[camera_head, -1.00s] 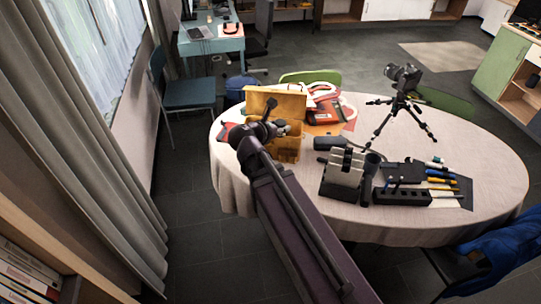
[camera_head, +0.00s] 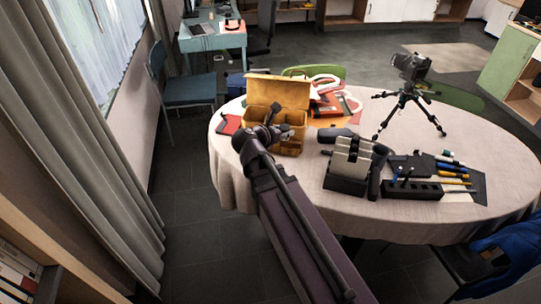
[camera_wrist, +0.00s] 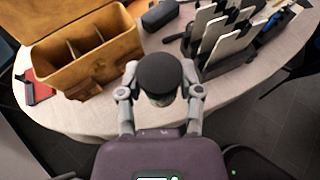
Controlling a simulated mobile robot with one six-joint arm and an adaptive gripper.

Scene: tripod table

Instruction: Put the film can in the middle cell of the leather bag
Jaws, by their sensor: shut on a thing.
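The film can (camera_wrist: 158,76), a small cylinder with a black lid, is held between the fingers of my gripper (camera_wrist: 160,98) in the wrist view. In the head view my gripper (camera_head: 276,133) is at the near left front of the tan leather bag (camera_head: 291,149). The bag stands on the table with its lid up. In the wrist view the bag (camera_wrist: 82,72) is up and left of the can, and two dividers split it into three cells. The can is outside the bag, in front of it. The cell floors are hard to see.
The round table (camera_head: 232,173) has a clothed top. Right of the bag stand a dark holder (camera_head: 345,184) with upright pale plates and a black tool block (camera_head: 412,190). A camera on a tripod (camera_head: 407,100) stands behind. A red item (camera_head: 230,124) lies left of the bag.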

